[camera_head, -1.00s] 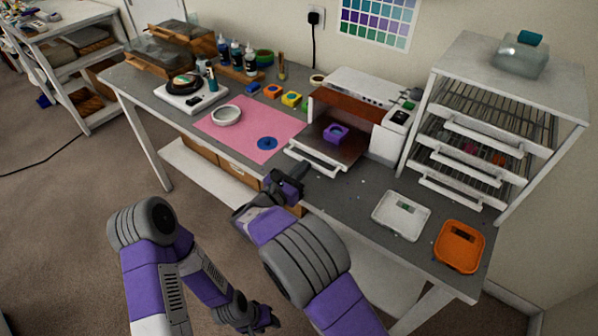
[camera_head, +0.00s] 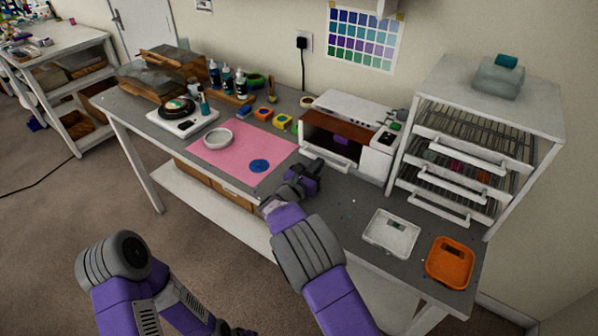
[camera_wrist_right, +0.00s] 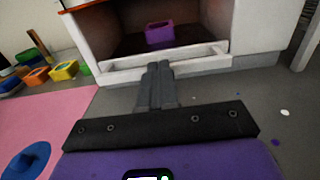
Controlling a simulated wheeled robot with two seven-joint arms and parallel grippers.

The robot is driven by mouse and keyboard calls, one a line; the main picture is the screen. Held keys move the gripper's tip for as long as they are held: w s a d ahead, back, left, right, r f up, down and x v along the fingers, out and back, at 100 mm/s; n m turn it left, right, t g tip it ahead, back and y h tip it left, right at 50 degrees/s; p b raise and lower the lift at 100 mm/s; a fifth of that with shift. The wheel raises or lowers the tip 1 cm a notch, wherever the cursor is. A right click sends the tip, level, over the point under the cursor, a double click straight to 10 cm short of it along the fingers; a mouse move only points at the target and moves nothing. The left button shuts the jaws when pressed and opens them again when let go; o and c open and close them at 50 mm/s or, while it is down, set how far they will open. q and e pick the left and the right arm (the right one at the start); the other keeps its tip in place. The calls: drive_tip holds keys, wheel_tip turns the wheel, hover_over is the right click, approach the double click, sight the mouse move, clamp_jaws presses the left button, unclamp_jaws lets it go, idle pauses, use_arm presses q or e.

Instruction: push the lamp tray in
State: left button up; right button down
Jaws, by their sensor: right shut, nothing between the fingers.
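The white curing lamp (camera_head: 350,112) stands toward the back of the grey bench, its front open. Its tray, with a white front bar (camera_head: 327,158), sits mostly inside the housing. In the right wrist view the tray's bar (camera_wrist_right: 205,53) spans the bottom of the opening. A purple mould (camera_wrist_right: 160,34) sits on the tray inside the lamp. My right gripper (camera_head: 314,170) is shut and empty, its fingertips (camera_wrist_right: 158,68) at the middle of the bar. I cannot tell whether they touch it. My left gripper is at the bottom edge, mostly cut off.
A white tray (camera_head: 391,233) and orange tray (camera_head: 450,262) lie on the right, below a white rack (camera_head: 480,140). Small coloured moulds stand left of the lamp.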

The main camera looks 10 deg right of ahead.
drive_tip(key=shift+d+r, duration=0.2)
drive_tip(key=shift+d, duration=0.2)
drive_tip(key=v, duration=0.4)
drive_tip(key=p+v, duration=0.1)
drive_tip(key=v, duration=0.3)
drive_tip(key=p+v, duration=0.1)
drive_tip(key=v, duration=0.4)
drive_tip(key=shift+w+a+f, duration=0.1)
drive_tip(key=shift+w+a, duration=0.1)
drive_tip(key=shift+a, duration=0.15)
drive_tip(key=shift+s+a+f, duration=0.1)
drive_tip(key=shift+s+a, duration=0.35)
drive_tip(key=shift+s, duration=0.05)
